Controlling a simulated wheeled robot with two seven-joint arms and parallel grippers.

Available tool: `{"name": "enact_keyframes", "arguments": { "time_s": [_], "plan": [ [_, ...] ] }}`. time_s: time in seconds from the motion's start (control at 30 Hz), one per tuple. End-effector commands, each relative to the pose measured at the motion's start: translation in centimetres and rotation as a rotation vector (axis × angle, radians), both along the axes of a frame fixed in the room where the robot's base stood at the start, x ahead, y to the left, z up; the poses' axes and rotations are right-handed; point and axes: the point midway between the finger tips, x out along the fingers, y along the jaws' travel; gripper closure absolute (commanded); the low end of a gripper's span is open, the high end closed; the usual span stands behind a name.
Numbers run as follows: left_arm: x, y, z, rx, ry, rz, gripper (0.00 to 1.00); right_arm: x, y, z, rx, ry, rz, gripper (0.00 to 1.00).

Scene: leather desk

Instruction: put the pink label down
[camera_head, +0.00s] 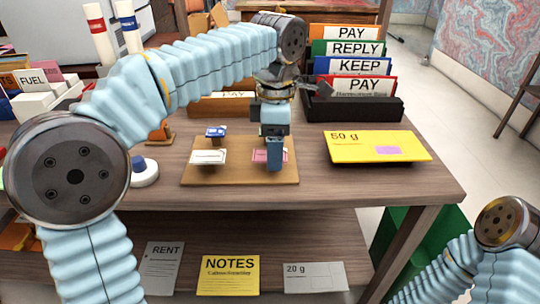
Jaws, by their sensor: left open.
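The pink label (261,156) lies on a brown board (240,175) on the desk. My left gripper (274,165) reaches down over the board, open, with its fingertips at the right part of the pink label and hiding some of it. I cannot tell whether the fingers touch the label.
A yellow "50 g" envelope (376,147) lies to the right. A black sorter (352,108) with several coloured cards stands behind. A white round object with a blue knob (144,172) is left of the board. Papers, including a yellow NOTES sheet (228,276), lie on the lower shelf.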

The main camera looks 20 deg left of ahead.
Motion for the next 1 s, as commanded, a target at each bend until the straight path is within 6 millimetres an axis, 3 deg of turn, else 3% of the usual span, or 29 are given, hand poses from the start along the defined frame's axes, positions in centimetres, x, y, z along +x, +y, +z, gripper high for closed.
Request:
{"name": "enact_keyframes", "arguments": {
  "time_s": [0.7, 1.0],
  "plan": [
    [-0.01, 0.0, -0.47, 0.0, 0.0, 0.0, 0.28, 0.01, 0.0, -0.03, 0.0, 0.0, 0.0, 0.57],
    [-0.01, 0.0, -0.47, 0.0, 0.0, 0.0, 0.74, 0.0, 0.0, -0.03, 0.0, 0.0, 0.0, 0.57]
  ]
}}
